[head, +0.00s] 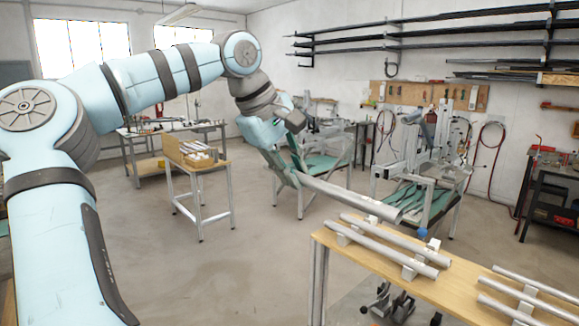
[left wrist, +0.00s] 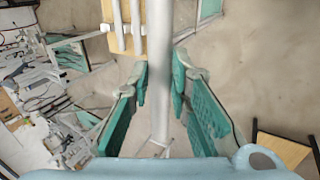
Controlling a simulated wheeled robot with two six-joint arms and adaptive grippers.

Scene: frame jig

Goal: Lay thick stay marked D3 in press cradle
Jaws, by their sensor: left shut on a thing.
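My left gripper (head: 294,172) is shut on a thick, pale grey tube (head: 350,197), the stay in hand. The tube is in the air and slants down to the right, its far end near the corner of the wooden bench. In the left wrist view the tube (left wrist: 160,60) runs between the teal fingers (left wrist: 160,105). No D3 mark is legible on it. A press-like stand (head: 428,165) with teal parts is behind the tube's far end; I cannot tell whether it holds the press cradle. My right gripper is not in view.
The wooden bench (head: 460,272) at the front right carries several tubes (head: 385,248) on pale supports. A small table (head: 201,166) with a wooden box stands left of centre. A workbench (head: 546,170) stands at the right wall. Open floor (head: 225,265) lies at front centre.

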